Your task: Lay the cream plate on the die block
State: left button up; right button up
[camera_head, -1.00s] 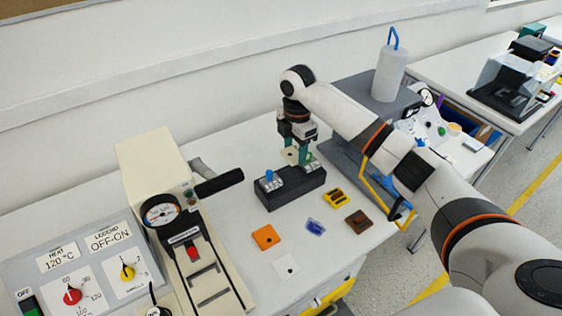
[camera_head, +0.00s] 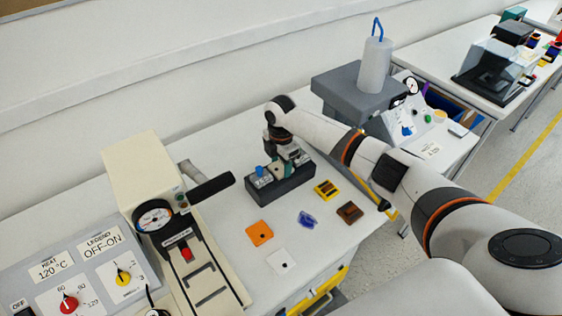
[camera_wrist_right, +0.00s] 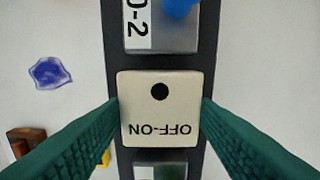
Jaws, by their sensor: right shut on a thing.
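The cream plate (camera_wrist_right: 160,95), with a black hole and the lettering OFF-ON, sits between the green fingers of my right gripper (camera_wrist_right: 160,112) in the right wrist view. The fingers are shut on its two sides. The dark die block (camera_wrist_right: 113,35) lies under the plate, which is between two metal dies; I cannot tell whether it touches the block. In the head view, my right gripper (camera_head: 281,170) is down at the die block (camera_head: 282,192) and hides the plate. My left gripper is not in view.
A blue-knobbed die (camera_head: 260,174) stands at the block's left end. Loose orange (camera_head: 259,233), blue (camera_head: 307,219), white (camera_head: 280,261), yellow (camera_head: 327,190) and brown (camera_head: 350,212) pieces lie in front. A cream press (camera_head: 150,180) stands left.

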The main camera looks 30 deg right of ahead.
aim_at(281, 167)
jog(key=shift+f, duration=0.15)
jog(key=o, duration=1)
jog(key=shift+c, duration=0.2)
notch_tip(281, 167, up, 12)
jog(key=b, duration=0.1)
jog(key=shift+r, duration=0.2)
